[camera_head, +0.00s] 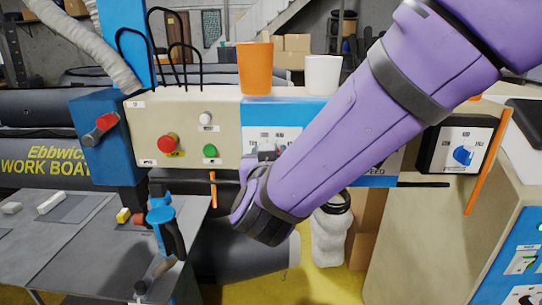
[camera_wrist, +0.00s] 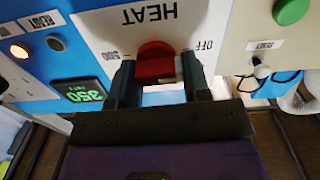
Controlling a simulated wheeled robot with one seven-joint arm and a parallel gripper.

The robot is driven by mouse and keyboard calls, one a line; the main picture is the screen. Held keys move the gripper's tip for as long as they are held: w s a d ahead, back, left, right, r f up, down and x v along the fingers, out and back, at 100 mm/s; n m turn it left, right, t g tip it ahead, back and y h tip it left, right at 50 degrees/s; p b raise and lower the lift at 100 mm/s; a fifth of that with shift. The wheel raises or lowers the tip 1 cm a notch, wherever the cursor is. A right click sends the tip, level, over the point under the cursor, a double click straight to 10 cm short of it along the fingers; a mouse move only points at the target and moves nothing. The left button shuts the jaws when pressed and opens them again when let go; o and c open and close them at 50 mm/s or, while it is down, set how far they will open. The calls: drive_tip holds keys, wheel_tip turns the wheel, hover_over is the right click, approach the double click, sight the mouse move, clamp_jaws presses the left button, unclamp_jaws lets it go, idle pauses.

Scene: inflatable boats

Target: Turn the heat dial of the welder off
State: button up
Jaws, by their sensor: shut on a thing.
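The red heat dial (camera_wrist: 155,62) sits on a white panel marked HEAT, which appears upside down in the wrist view. My gripper (camera_wrist: 157,66) has one finger on each side of the dial and is shut on it. The OFF mark (camera_wrist: 206,45) is at the upper right of the dial, and another scale mark is at its upper left. In the head view the welder's control panel (camera_head: 271,137) is partly covered by my purple arm, and the dial is hidden.
A green digital display (camera_wrist: 80,92) is left of the dial. An orange cup (camera_head: 255,68) and a white cup (camera_head: 323,75) stand on top of the panel. A red button (camera_head: 168,143) and a green button (camera_head: 210,151) are to the left. A blue knob (camera_head: 463,155) is at right.

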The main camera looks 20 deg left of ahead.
drive_tip(key=shift+f+n, duration=0.1)
drive_tip(key=shift+n, duration=0.5)
drive_tip(key=o, duration=0.9)
drive_tip(key=shift+s, duration=0.1)
drive_tip(key=v, duration=1)
drive_tip(key=shift+s, duration=0.35)
